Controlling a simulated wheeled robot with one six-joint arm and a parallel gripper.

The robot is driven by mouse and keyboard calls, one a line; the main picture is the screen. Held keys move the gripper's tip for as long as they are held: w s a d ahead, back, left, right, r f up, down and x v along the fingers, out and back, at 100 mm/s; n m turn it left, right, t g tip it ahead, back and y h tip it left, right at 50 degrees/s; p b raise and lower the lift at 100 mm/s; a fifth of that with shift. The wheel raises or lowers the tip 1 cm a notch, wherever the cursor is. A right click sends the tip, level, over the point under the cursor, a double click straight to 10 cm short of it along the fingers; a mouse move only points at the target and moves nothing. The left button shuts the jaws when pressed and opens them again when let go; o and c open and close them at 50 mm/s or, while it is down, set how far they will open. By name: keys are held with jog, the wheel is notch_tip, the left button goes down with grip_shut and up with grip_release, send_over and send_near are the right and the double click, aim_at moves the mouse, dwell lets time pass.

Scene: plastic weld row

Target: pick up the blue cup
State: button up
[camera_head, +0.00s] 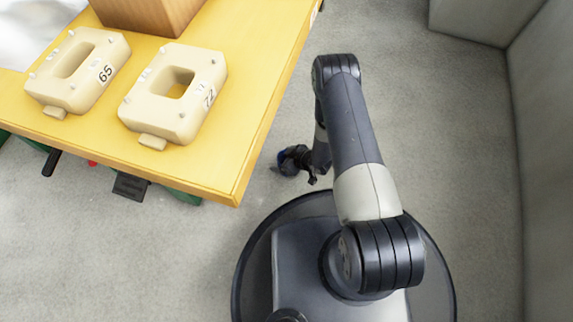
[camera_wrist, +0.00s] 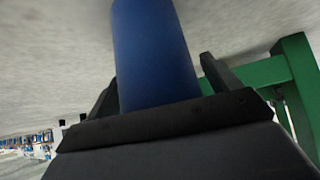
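The blue cup (camera_wrist: 155,50) rises between the two fingers of my gripper (camera_wrist: 165,85) in the wrist view, its top cut off by the frame edge. The dark fingers lie along both sides of it, and my gripper appears shut on it. In the head view my gripper (camera_head: 296,160) hangs over the floor, right of the yellow table, with only a small blue patch of the cup (camera_head: 281,157) showing. Most of the cup is hidden there.
The yellow table (camera_head: 225,150) bears two cream blocks marked 65 (camera_head: 104,75) and 72 (camera_head: 205,100), and a brown box (camera_head: 150,12). A green frame (camera_wrist: 295,70) stands close at right in the wrist view. Grey panels (camera_head: 545,150) bound the right side; floor between is clear.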

jog(key=c, duration=1)
